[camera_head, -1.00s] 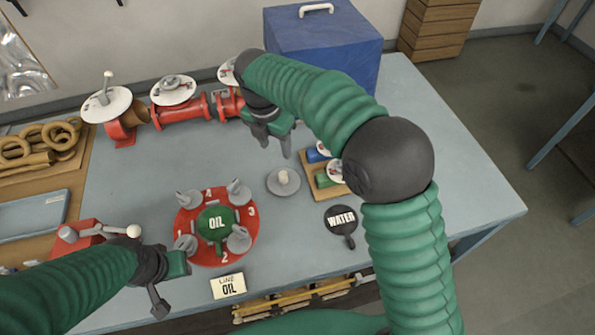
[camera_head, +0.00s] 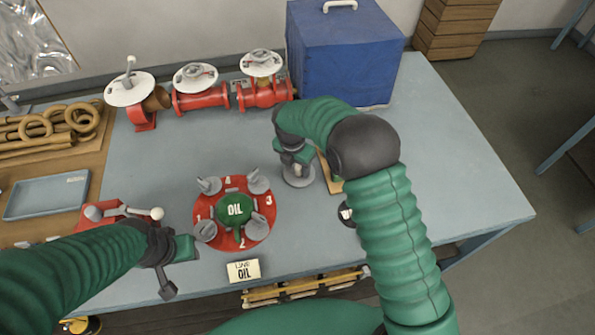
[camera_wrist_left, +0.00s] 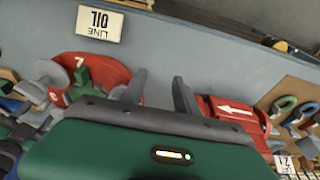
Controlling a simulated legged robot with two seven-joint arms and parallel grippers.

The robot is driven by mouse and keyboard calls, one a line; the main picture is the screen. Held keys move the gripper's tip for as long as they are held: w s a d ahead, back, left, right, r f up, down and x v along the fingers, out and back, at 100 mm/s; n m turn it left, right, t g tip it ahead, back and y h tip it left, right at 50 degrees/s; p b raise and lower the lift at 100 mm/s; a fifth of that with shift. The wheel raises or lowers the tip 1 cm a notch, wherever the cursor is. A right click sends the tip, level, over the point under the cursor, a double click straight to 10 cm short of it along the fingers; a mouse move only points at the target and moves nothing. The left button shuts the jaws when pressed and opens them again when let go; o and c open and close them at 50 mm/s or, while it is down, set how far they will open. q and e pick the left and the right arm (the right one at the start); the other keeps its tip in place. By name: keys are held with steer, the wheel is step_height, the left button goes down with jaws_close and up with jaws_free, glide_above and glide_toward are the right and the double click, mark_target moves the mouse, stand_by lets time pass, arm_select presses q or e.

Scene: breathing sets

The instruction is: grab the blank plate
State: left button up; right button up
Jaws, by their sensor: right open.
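The blank plate (camera_head: 298,181) is a round grey disc with a pale knob, flat on the table right of the red oil flange. My right gripper (camera_head: 297,166) is open right over it in the head view, fingers pointing down and hiding the knob. I cannot tell whether the fingers touch the knob. My left gripper (camera_head: 182,268) hangs over the table's front left, left of the line oil card (camera_head: 243,271). The left wrist view (camera_wrist_left: 158,82) shows its two fingers apart with nothing between them.
The red flange (camera_head: 265,208) carries a green oil disc (camera_head: 234,210) and several grey clamps. Red valves (camera_head: 200,99) stand along the back, beside a blue box (camera_head: 343,55). My right forearm partly hides the wooden tray (camera_head: 328,171) and black water tag (camera_head: 345,214).

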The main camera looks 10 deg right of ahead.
steer(key=shift+a, duration=0.1)
steer(key=shift+c, duration=2.4)
steer(key=shift+s+d, duration=0.15)
steer(key=shift+d, duration=0.7)
jaws_close()
steer(key=shift+a, duration=0.55)
steer(key=shift+d, duration=0.2)
